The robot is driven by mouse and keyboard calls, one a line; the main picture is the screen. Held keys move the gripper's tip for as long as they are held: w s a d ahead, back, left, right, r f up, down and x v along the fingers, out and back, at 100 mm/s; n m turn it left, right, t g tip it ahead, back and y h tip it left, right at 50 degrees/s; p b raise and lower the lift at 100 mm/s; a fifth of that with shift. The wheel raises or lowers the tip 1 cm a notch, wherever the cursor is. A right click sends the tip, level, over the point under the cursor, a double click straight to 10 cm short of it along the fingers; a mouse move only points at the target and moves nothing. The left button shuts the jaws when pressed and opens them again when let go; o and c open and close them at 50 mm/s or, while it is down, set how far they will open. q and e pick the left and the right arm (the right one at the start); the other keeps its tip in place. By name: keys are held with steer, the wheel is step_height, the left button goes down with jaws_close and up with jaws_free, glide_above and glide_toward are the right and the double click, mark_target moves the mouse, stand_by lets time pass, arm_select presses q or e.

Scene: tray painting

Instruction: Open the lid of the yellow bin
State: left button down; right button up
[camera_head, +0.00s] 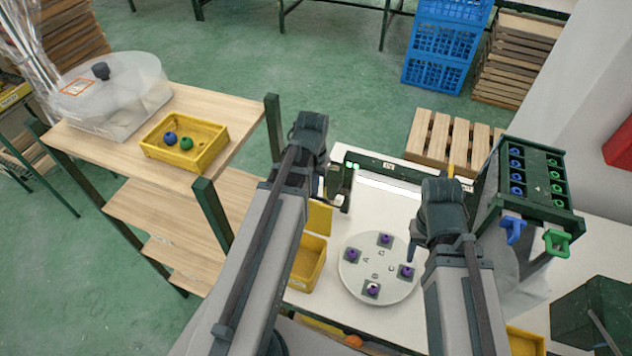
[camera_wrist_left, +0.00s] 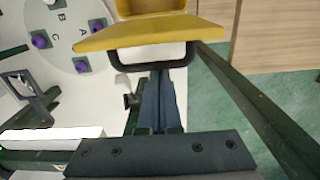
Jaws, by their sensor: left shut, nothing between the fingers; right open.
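The yellow bin (camera_head: 308,266) stands on the white table, partly hidden behind my left arm. Its yellow lid (camera_head: 319,217) is raised at the far side, and the bin's inside shows. In the left wrist view, the lid (camera_wrist_left: 150,34) has a dark handle bar (camera_wrist_left: 120,66). My left gripper (camera_head: 338,192) is shut and empty beyond the lid; in the left wrist view its fingers (camera_wrist_left: 159,78) reach the handle, but I cannot tell whether they touch. My right gripper (camera_head: 414,250) is open, near the right edge of the round plate.
The round white plate (camera_head: 352,279) carries several purple-knobbed pieces. A dark rack (camera_head: 540,208) with blue and green parts stands at right. A wooden shelf (camera_head: 235,118) at left holds a yellow tray (camera_head: 190,160) and a clear-lidded container (camera_head: 125,90).

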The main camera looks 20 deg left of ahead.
arm_select(q)
steer(key=shift+w+f, duration=0.1)
steer(key=w, duration=0.4)
step_height(320, 180, up, 9)
steer(key=p, duration=0.9)
steer(key=shift+s, duration=0.45)
steer(key=shift+a, duration=0.1)
